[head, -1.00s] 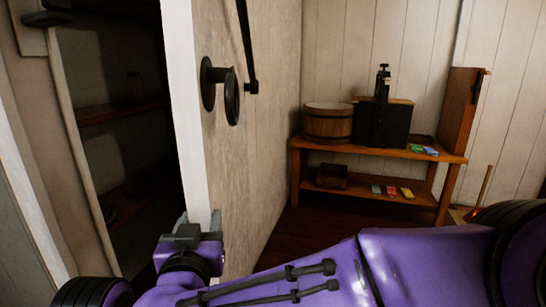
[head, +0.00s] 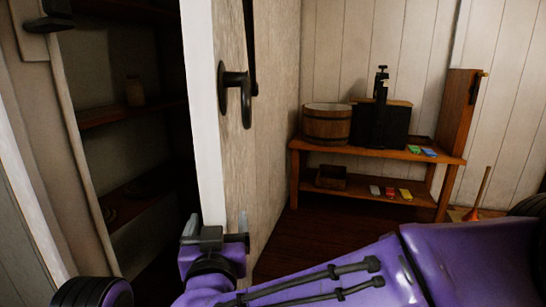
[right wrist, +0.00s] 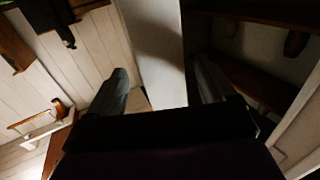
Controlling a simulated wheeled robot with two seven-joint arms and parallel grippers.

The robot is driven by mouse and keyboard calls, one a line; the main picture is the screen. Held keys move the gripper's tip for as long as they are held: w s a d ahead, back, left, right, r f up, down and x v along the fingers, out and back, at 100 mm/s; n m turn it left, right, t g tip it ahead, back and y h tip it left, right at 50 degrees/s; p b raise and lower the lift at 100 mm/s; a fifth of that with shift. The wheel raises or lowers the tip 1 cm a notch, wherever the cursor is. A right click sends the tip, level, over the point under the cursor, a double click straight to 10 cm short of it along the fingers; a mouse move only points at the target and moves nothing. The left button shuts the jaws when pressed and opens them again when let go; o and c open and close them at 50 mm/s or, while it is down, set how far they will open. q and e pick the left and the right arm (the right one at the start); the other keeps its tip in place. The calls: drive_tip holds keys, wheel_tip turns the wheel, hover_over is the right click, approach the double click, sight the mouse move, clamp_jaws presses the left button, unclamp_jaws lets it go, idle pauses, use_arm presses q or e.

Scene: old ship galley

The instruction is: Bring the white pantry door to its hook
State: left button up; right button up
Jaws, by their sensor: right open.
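The white pantry door (head: 207,110) stands open, its pale edge facing me and its wooden face turned right. A black round handle (head: 234,95) is on that face, with a black bar (head: 250,45) above it. My right gripper (head: 216,228) is open at the lower part of the door edge, one finger on each side. The right wrist view shows the door edge (right wrist: 157,50) between the spread fingers, with gaps visible, so the jaws are not clamped. I cannot make out the hook for certain. My left gripper is out of view.
Dark pantry shelves (head: 135,112) lie left of the door. A wooden bench (head: 375,150) with a wooden bucket (head: 327,125) and a black box (head: 382,125) stands behind right. An orange-based stick (head: 478,200) stands at right. Dark floor between door and bench is clear.

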drive_tip(key=s+d+p, duration=0.1)
drive_tip(key=s+p, duration=0.3)
drive_tip(key=s, duration=0.7)
drive_tip(key=shift+d, duration=0.25)
drive_tip(key=shift+f, duration=0.1)
